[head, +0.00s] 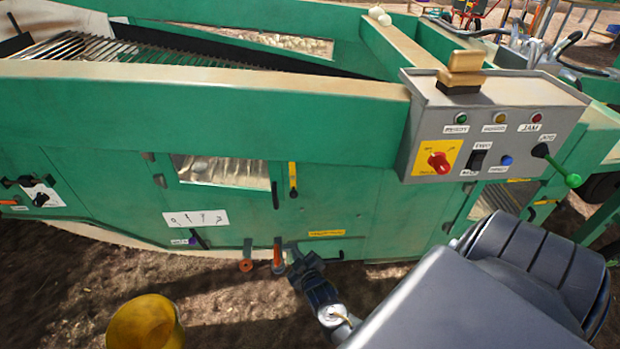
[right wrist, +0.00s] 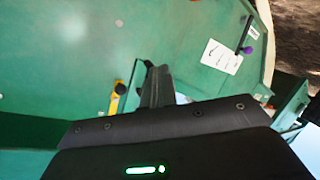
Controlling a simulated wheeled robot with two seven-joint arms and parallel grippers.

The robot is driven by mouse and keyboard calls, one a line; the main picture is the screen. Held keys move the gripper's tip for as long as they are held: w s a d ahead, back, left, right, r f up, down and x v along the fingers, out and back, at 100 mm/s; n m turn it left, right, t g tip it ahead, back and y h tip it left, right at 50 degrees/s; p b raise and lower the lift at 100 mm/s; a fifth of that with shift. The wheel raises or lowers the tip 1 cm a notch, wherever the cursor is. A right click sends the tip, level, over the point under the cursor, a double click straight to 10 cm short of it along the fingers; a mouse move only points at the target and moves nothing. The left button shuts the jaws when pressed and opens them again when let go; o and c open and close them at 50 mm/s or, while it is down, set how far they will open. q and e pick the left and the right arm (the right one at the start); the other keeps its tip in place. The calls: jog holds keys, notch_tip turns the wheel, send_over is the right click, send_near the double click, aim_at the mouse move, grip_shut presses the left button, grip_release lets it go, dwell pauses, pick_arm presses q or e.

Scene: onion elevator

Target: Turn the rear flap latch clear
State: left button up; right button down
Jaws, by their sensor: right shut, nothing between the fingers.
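An orange-handled lever (head: 278,256), which may be the rear flap latch, hangs at the lower edge of the green machine side (head: 250,225). A round orange knob (head: 246,265) sits just left of it. My right gripper (head: 290,254) is right beside the orange lever, shut and empty; I cannot tell whether it touches it. The right wrist view shows its closed fingers (right wrist: 156,86) in front of the green panel, with the orange lever not visible there. Labels near the lever are too small to read. My left gripper is not in view.
A yellow-handled latch (head: 292,178) and a purple-knobbed lever (head: 196,239) are on the same side. A grey control box (head: 440,130) juts out at upper right. A yellow bucket (head: 146,323) stands on the soil at lower left. Bare ground lies below the machine.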

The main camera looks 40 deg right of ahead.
jog(key=s+a+f+g+y+p, duration=0.2)
jog(key=s+a+f+g, duration=0.1)
jog(key=s+f, duration=0.7)
notch_tip(320, 180, down, 3)
jog(key=shift+a+r+g, duration=0.1)
jog(key=shift+a+g, duration=0.1)
jog(key=shift+g, duration=0.3)
